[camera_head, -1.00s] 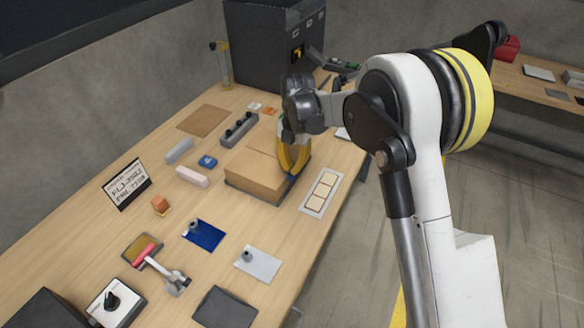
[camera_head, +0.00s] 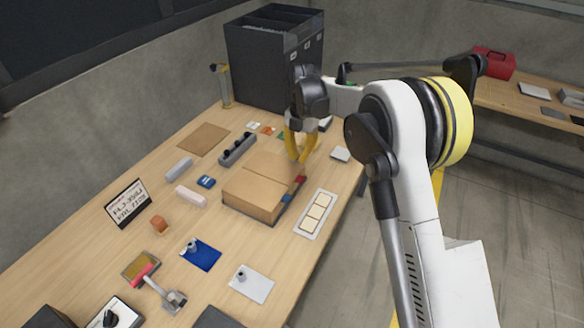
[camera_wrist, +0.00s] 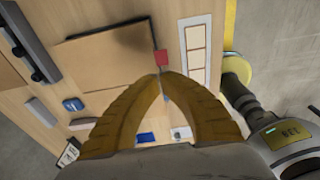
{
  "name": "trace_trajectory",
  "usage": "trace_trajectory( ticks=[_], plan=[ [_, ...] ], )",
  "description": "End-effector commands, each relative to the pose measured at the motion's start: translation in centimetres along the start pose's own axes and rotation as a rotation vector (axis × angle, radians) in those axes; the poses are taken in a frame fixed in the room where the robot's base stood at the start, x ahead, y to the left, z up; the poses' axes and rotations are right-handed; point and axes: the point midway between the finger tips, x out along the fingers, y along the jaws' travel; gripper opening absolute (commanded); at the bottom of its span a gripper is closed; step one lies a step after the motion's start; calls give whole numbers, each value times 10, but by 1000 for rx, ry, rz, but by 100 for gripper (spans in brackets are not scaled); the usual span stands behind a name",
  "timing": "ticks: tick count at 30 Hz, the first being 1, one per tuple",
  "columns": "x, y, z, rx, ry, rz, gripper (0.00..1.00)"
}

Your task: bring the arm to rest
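My gripper (camera_head: 297,160) hangs over the far right corner of the cardboard box (camera_head: 250,190), apart from the table. Its yellow fingers bow outward and their tips come together; in the wrist view (camera_wrist: 162,74) they meet with nothing seen held between them. A small red block (camera_head: 300,180) sits at the box's right edge, below the tips. It also shows just beyond the tips in the wrist view (camera_wrist: 160,57). My arm reaches in from the right, bent at its white and yellow joint.
A dark bin unit (camera_head: 270,65) stands at the back of the wooden table. A white tray with pale squares (camera_head: 315,213) lies right of the box. A blue plate (camera_head: 203,257) and a grey plate (camera_head: 256,286) lie in front. Open floor is at the right.

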Motion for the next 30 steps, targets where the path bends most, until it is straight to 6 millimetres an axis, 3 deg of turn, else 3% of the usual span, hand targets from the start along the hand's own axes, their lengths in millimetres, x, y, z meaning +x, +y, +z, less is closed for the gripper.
trace_trajectory(
  ticks=[4,10,14,21,25,30],
  plan=[
    [-6,0,14,0,0,0,0],
    [-10,-3,17,18,-4,3,0],
    [-34,-19,14,154,-32,26,0],
    [-111,-92,-16,706,-117,153,0],
    [-139,-138,-42,1026,-145,250,0],
    [-157,-198,-84,1437,-151,398,0]
  ],
)
